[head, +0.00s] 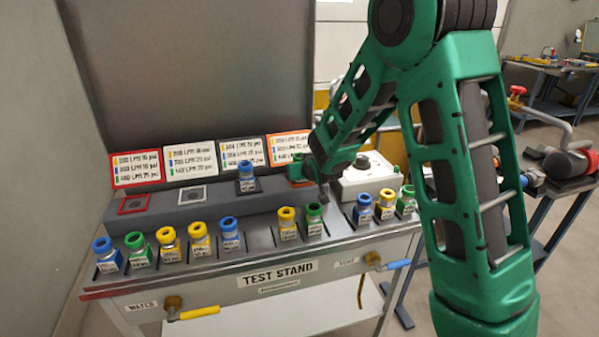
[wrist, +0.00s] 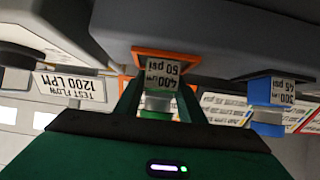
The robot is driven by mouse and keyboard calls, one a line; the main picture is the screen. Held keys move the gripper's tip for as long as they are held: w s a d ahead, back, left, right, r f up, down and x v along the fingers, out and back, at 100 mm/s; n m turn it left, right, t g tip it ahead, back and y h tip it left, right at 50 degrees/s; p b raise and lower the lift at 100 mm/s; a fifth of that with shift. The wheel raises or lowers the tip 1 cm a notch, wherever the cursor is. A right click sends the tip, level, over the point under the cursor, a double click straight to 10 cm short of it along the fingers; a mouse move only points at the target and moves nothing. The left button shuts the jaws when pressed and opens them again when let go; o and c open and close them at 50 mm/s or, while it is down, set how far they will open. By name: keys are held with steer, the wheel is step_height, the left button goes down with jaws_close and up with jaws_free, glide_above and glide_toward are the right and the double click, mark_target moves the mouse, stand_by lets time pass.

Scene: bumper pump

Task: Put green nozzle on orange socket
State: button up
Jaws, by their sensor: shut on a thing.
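The green nozzle (wrist: 157,104) is between the two fingers of my gripper (wrist: 159,88) in the wrist view. It has a clear body, a green ring and a white label reading 400 LPM 50 psi. Its label end is at the orange-framed socket (wrist: 198,60) and overlaps the frame; I cannot tell whether it is fully seated. In the head view the orange socket (head: 294,184) shows only partly on the raised ledge, with my gripper (head: 299,170) over it. The nozzle is hidden there by my gripper.
A blue nozzle (head: 246,179) stands on the ledge left of my gripper. Grey-framed (head: 191,195) and red-framed (head: 134,204) sockets are empty. Several nozzles stand along the front row of the test stand (head: 225,290). A white box (head: 369,174) stands right of the ledge.

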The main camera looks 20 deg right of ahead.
steer(key=o, duration=1.3)
steer(key=shift+s, duration=0.1)
steer(key=v, duration=1.1)
steer(key=shift+s+r, duration=0.25)
steer(key=shift+s, duration=0.1)
steer(key=shift+d, duration=0.15)
